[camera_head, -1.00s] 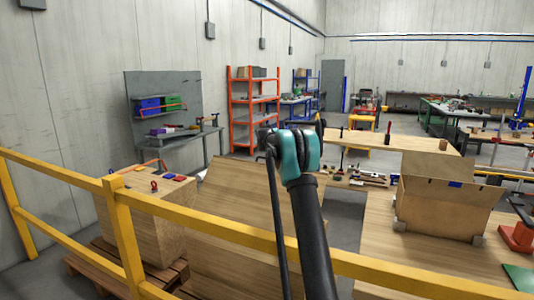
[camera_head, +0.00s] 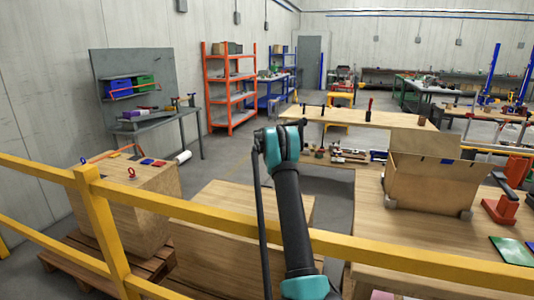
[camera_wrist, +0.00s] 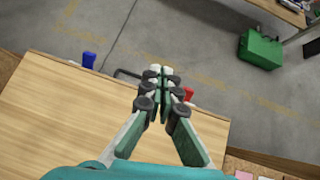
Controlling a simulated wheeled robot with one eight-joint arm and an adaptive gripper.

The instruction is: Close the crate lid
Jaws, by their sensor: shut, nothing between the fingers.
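A large wooden crate (camera_head: 205,266) stands in front of me behind the yellow rail, its lower part partly hidden. Its plain wooden lid (camera_head: 235,201) lies low over it and looks near level; I cannot tell whether it is fully down. My arm covers its right side in the head view. A blue piece (camera_wrist: 89,60) and a red piece (camera_wrist: 188,94) show at that edge.
A yellow rail (camera_head: 210,213) crosses close in front. A wooden box (camera_head: 150,210) on a pallet stands left. An open-topped wooden box (camera_head: 430,187) sits on the right table.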

